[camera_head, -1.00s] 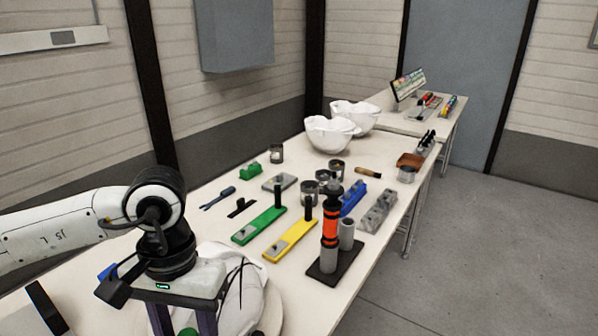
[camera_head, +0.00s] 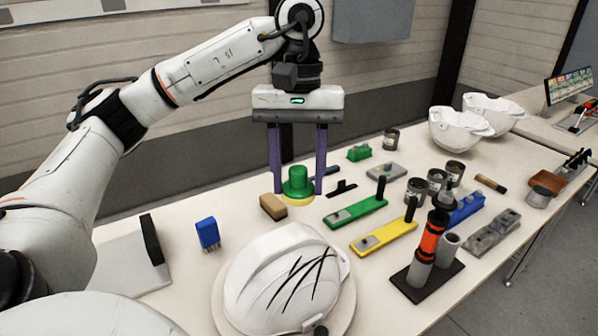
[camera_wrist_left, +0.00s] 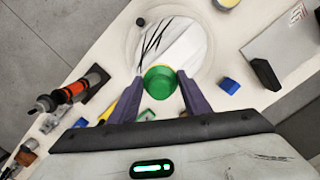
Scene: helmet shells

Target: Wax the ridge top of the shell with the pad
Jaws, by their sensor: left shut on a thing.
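The shell (camera_head: 262,262) is a white helmet with several black strokes on its right side. It sits on a round pale stand (camera_head: 345,310) at the near middle of the table, and also shows in the wrist view (camera_wrist_left: 180,45). The pad (camera_head: 297,183) has a green knob-like grip and a pale yellow underside. My left gripper (camera_head: 298,190), pointing down, is shut on the pad's green grip, beyond the shell and apart from it. The green grip also shows between the fingers in the wrist view (camera_wrist_left: 160,82). My right gripper is not in view.
Near the pad are a tan block (camera_head: 273,206) and a blue brush (camera_head: 208,234). Green (camera_head: 357,212) and yellow (camera_head: 385,238) tools, cans and a black-and-orange tool (camera_head: 432,240) on a stand lie to the right. Two white shells (camera_head: 455,130) stand farther back.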

